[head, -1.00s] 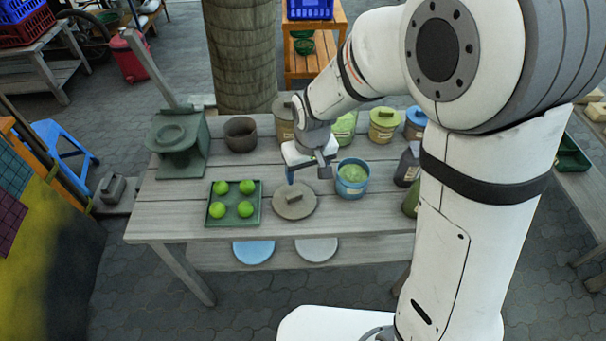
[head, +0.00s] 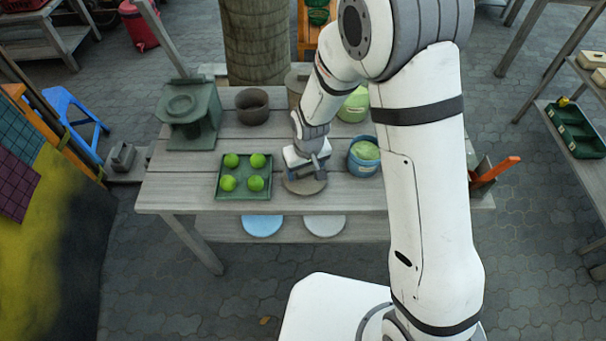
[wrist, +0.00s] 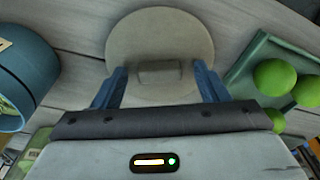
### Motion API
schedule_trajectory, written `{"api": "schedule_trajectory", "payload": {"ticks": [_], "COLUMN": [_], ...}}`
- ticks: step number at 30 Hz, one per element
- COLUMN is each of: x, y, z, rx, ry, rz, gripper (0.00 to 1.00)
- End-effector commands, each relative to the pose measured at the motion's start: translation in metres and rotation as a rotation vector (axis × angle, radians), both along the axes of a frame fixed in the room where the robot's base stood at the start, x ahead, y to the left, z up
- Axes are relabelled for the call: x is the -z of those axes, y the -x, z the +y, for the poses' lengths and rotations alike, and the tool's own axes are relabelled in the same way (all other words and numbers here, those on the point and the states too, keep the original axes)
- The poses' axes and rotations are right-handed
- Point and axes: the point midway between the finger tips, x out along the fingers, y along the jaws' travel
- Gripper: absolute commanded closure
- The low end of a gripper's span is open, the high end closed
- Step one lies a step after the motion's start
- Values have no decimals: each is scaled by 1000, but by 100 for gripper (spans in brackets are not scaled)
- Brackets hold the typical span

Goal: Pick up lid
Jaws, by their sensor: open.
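The lid (head: 305,186) is a round, flat, grey-brown clay disc lying on the wooden table. In the wrist view the lid (wrist: 125,45) has a raised block handle (wrist: 160,72) at its middle. My gripper (wrist: 160,82) is open, with one blue finger on each side of the handle and gaps between them and it. In the head view my gripper (head: 308,172) is low over the lid and hides much of it, including the handle. Whether the fingertips touch the lid, I cannot tell.
A green tray (head: 219,193) with several green balls stands close left of the lid. A blue pot (head: 361,160) with green contents stands close on the right. A brown bowl (head: 252,107) and a dark green stand (head: 189,112) are farther back on the table (head: 165,190).

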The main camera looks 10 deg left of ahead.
Motion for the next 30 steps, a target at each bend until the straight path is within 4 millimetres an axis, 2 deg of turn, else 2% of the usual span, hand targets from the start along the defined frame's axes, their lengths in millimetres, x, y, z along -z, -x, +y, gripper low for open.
{"api": "schedule_trajectory", "payload": {"ticks": [7, 24, 30], "x": [1, 1, 0], "y": [0, 0, 0], "z": [0, 1, 1], "rx": [-1, -2, -2], "ry": [0, 0, 0], "rz": [-1, -1, -1], "gripper": [34, 80, 81]}}
